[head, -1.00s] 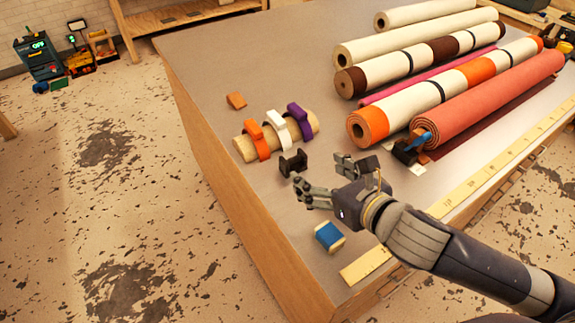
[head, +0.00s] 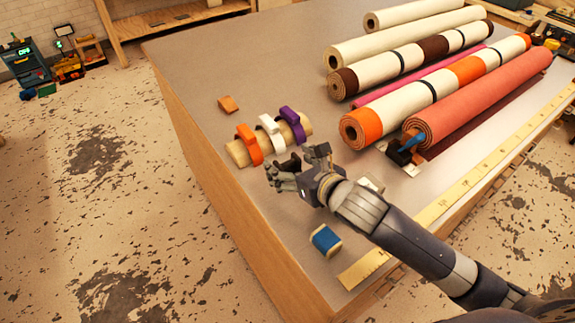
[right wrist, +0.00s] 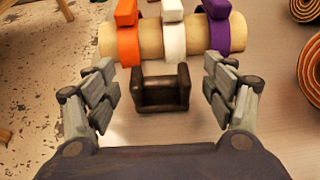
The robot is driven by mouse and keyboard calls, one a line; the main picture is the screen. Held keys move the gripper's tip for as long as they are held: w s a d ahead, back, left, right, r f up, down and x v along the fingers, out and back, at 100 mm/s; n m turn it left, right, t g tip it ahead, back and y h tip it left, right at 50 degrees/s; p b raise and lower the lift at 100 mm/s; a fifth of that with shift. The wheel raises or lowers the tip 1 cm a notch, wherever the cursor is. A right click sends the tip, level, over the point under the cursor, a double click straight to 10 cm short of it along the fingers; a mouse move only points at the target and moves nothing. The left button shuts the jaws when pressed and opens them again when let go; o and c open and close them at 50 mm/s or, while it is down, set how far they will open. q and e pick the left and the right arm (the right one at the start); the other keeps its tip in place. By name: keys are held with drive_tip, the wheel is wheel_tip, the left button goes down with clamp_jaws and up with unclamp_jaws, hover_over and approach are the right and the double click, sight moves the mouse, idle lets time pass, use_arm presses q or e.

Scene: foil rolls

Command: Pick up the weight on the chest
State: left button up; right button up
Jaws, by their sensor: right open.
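The weight is a small dark block with raised ends (right wrist: 161,92), lying on the top of the chest-like table (head: 215,70). In the right wrist view it sits between the spread fingers of my right gripper (right wrist: 160,98), apart from both. In the head view the weight (head: 289,163) is partly hidden behind my right gripper (head: 294,167), which is open and empty. A pale wooden roll (right wrist: 185,38) with orange, white and purple clips lies just beyond the weight. My left gripper is not in view.
A blue-and-cream block (head: 325,240) lies near the front edge by a yellow ruler (head: 362,270). A small orange block (head: 228,104) lies farther back. Several fabric rolls (head: 470,95) fill the right side. Another dark block (head: 398,154) stands by the red roll.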

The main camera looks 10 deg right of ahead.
drive_tip(key=shift+x, duration=0.8)
drive_tip(key=c, duration=1.4)
drive_tip(key=shift+r, duration=0.1)
drive_tip(key=shift+c, duration=1.1)
